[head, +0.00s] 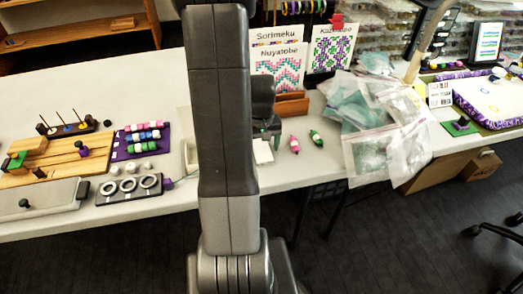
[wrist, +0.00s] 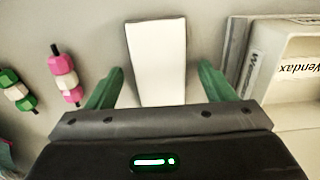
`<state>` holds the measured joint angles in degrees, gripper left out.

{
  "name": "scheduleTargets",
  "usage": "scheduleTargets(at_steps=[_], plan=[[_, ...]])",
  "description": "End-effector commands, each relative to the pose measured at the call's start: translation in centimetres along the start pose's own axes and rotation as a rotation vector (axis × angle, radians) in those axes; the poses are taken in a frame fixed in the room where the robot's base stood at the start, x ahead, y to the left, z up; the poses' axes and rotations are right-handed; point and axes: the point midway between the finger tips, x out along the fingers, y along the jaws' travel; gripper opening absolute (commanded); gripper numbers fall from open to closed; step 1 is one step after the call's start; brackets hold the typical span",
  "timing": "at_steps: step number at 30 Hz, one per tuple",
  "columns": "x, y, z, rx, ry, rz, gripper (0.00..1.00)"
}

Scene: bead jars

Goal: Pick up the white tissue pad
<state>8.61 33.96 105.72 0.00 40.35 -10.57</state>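The white tissue pad (wrist: 157,62) is a white rectangular block on the pale table, at the top middle of the wrist view. My gripper (wrist: 160,88) is open, with one green finger on each side of the pad's lower end. Its lower end is hidden by the gripper body. I cannot tell how high the fingers are above the table. In the head view the pad (head: 263,152) shows just right of my arm, below the dark gripper (head: 266,128), and is partly covered.
A pink-and-white bead stick (wrist: 67,80) and a green-and-white one (wrist: 17,90) lie left of the pad in the wrist view. A white box marked Wendax (wrist: 285,65) stands close on the right. Plastic bags (head: 380,130) lie right of the pad in the head view.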

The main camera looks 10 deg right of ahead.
Motion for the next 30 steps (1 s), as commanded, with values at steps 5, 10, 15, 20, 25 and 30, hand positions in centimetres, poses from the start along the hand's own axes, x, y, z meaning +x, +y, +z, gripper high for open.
scheduleTargets(at_steps=[5, 10, 15, 20, 25, 30], plan=[[0.0, 0.0, 0.0, 0.000, 0.000, 0.000, 0.41], [0.0, 0.0, 0.0, 0.000, 0.001, 0.000, 0.29], [-0.2, 0.0, 0.0, 0.000, 0.001, 0.000, 0.29], [-2.0, 0.0, -0.1, 0.000, 0.005, 0.001, 0.29], [-5.4, 0.0, -0.1, 0.000, 0.006, 0.001, 0.29], [-8.4, 0.0, -0.1, 0.000, 0.005, 0.001, 0.29]])
